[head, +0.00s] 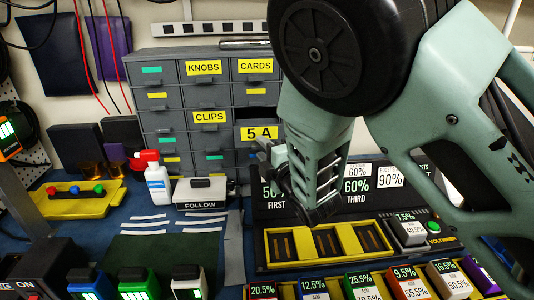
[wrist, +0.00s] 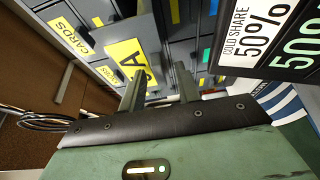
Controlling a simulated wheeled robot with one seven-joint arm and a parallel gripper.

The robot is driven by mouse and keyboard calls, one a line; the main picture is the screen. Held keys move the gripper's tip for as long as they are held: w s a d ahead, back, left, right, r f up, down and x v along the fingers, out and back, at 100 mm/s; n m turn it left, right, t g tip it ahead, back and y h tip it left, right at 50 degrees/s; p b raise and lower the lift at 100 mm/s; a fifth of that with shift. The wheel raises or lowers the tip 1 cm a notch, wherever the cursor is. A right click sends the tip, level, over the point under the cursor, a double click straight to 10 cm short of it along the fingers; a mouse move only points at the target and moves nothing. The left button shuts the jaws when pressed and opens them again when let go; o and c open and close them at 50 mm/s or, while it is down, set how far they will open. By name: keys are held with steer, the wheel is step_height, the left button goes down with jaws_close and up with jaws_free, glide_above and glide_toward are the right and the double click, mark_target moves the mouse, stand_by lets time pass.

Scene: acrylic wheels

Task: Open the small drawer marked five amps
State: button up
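The grey drawer marked "5 A" (head: 258,133) is in the right column of the cabinet in the head view. It stands out from the cabinet front, with a dark gap above it. Its yellow label also shows large and tilted in the wrist view (wrist: 127,58). My gripper (head: 268,152) is just below and in front of this drawer in the head view. In the wrist view, its two fingers (wrist: 161,72) are apart, close to the drawer front, with nothing clearly held between them. Whether a finger touches the drawer cannot be told.
The grey cabinet (head: 160,107) holds other drawers, including KNOBS (head: 204,68), CARDS (head: 255,66) and CLIPS (head: 210,117). A white bottle (head: 157,182) and a FOLLOW box (head: 201,194) stand before it. A black percentage sign panel (head: 270,203) is close beneath my gripper.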

steer(key=p+v, duration=0.3)
steer(key=v, duration=0.9)
steer(key=shift+r, duration=0.35)
steer(key=p+v, duration=0.1)
steer(key=p, duration=0.1)
steer(key=p+v, duration=0.2)
steer(key=p, duration=0.1)
steer(key=p+v, duration=0.2)
steer(key=p, duration=0.1)
steer(key=shift+s+d+f, duration=0.1)
steer(key=shift+s+f, duration=0.05)
steer(key=shift+f, duration=0.25)
